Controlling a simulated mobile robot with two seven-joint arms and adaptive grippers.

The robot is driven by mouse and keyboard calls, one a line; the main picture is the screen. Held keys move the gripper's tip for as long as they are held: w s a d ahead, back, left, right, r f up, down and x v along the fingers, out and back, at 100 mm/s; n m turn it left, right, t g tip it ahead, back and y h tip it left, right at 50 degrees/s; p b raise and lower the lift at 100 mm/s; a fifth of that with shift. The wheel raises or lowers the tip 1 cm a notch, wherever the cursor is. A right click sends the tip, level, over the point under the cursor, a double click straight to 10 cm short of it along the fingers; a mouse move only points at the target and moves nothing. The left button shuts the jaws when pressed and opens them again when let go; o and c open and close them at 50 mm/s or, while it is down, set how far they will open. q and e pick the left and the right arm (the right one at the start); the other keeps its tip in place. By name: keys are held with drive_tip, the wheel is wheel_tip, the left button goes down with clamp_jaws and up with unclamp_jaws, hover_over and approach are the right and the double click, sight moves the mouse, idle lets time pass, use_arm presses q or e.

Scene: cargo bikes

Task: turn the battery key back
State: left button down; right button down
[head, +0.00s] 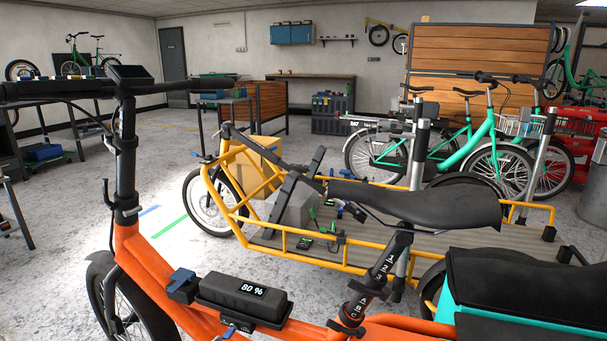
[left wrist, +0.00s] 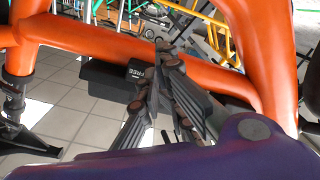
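The black battery (head: 243,298) with an "80 %" display lies on the orange bike frame (head: 150,258) in the head view. A small blue piece (head: 229,331), perhaps the key, shows at its lower side. In the left wrist view the dark battery (left wrist: 105,80) is under the orange tube, with small upside-down lettering. My left gripper (left wrist: 165,62) is in front of it, its dark fingers drawing close together toward the tips. They cover part of the battery. I cannot make out a key there, nor whether the tips meet. Neither gripper shows in the head view.
A blue block (head: 183,285) sits at the battery's left end. The saddle (head: 415,201) and a teal-edged black box (head: 530,290) are at the right. A yellow cargo bike (head: 330,246) stands behind. Open floor (head: 110,180) lies at the left.

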use_arm(q)
drive_tip(key=shift+w+d+r, duration=0.15)
drive_tip(key=shift+d+r, duration=0.15)
drive_tip(key=shift+r, duration=0.3)
drive_tip(key=shift+a+r+p, duration=0.2)
drive_tip(key=shift+r+p, duration=0.05)
drive_tip(key=shift+p, duration=0.2)
drive_tip(key=shift+d+r, duration=0.1)
drive_tip(key=shift+d, duration=0.05)
drive_tip(key=shift+s+d+r+p, duration=0.2)
drive_tip(key=shift+d+r+p, duration=0.2)
drive_tip(key=shift+p, duration=0.45)
drive_tip(key=shift+d+r, duration=0.1)
drive_tip(key=shift+d, duration=0.1)
drive_tip(key=f+p+v, duration=0.1)
drive_tip(key=p+v, duration=0.1)
drive_tip(key=v, duration=0.4)
drive_tip(key=shift+s+d, duration=0.2)
drive_tip(key=shift+s, duration=0.05)
idle(0.4)
